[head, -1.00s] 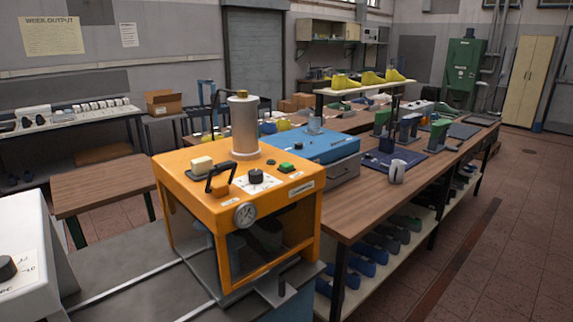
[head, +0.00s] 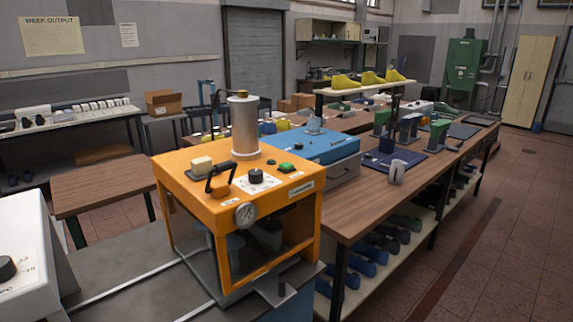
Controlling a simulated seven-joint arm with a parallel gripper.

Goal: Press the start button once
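An orange machine (head: 190,208) stands in the middle foreground, with a silver upright cylinder (head: 244,128) on top. A green button (head: 286,167) sits on its top panel near the right edge. Left of it on the panel are a black dial knob (head: 256,176) on a white scale, a black handle (head: 218,175), and a cream block (head: 202,165). The small labels are too small to read, so I cannot confirm which control is marked start. My gripper is not in view. Nothing is seen touching the green button.
A round gauge (head: 245,214) is on the machine's front. A white unit with a dark knob (head: 7,268) stands at the left edge. A blue machine (head: 312,146) is behind, on a wooden bench (head: 352,218) with a pale cup-like object (head: 397,172). The space above the orange panel's right side looks clear.

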